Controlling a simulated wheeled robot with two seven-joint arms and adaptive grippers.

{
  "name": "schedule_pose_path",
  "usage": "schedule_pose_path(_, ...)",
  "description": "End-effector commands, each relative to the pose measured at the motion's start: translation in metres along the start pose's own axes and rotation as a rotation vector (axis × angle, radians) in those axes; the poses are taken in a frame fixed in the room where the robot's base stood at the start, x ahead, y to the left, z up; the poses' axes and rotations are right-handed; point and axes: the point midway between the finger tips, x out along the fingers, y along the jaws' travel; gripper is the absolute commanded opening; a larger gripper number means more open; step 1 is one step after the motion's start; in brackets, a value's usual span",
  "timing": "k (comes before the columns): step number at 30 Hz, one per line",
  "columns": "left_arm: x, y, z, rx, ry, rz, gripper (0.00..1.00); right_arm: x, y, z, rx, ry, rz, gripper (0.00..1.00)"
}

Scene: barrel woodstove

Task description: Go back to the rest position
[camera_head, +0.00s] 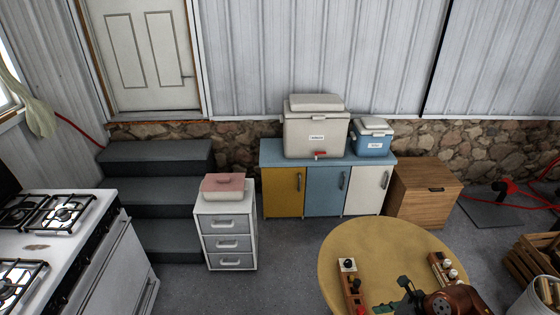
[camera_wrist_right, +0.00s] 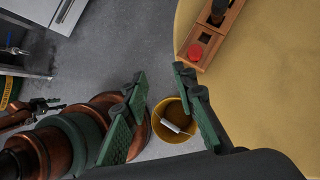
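My right gripper (camera_head: 394,296) shows at the bottom of the head view, over the front part of the round yellow table (camera_head: 345,245), with a copper arm link beside it. In the right wrist view my right gripper (camera_wrist_right: 160,75) has its two green-padded fingers spread apart with nothing between them; grey floor and a yellow bucket (camera_wrist_right: 160,132) show beyond the gap. My left gripper is not in the head view.
Wooden holders with small bottles stand on the table, one at left (camera_head: 350,283) and one at right (camera_head: 445,266). A white stove (camera_head: 85,245) is at left. A drawer unit (camera_head: 228,240), coloured cabinet (camera_head: 325,190) and wooden box (camera_head: 424,195) stand behind. Floor between is clear.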

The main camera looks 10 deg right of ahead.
Motion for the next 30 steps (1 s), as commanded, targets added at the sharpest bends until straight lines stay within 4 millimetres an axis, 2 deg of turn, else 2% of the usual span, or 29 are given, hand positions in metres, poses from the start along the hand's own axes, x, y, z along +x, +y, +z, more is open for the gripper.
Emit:
schedule_pose_path(6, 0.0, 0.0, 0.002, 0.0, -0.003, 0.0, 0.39, 0.003, 0.033, 0.047, 0.095, -0.221, 0.078, 0.25)
schedule_pose_path(11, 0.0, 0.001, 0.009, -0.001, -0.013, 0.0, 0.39, -0.01, 0.057, 0.095, 0.231, -0.451, 0.153, 0.25)
schedule_pose_path(15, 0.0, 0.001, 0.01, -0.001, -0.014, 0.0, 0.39, -0.043, 0.067, 0.144, 0.453, -0.729, 0.24, 0.25)
schedule_pose_path(17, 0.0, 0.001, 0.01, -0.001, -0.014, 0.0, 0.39, -0.066, 0.061, 0.162, 0.595, -0.871, 0.281, 0.25)
schedule_pose_path(19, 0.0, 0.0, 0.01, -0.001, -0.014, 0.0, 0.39, -0.093, 0.046, 0.174, 0.782, -1.03, 0.319, 0.25)
schedule_pose_path(22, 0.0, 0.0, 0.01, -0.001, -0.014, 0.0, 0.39, -0.124, 0.011, 0.169, 1.079, -1.228, 0.355, 0.25)
schedule_pose_path(25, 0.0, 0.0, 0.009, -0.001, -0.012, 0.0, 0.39, -0.14, -0.029, 0.14, 1.405, -1.386, 0.365, 0.25)
schedule_pose_path(28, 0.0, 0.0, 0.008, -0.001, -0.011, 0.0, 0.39, -0.136, -0.062, 0.09, 1.758, -1.496, 0.344, 0.25)
schedule_pose_path(30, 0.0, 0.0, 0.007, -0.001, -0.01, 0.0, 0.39, -0.122, -0.076, 0.047, 2.017, -1.538, 0.308, 0.25)
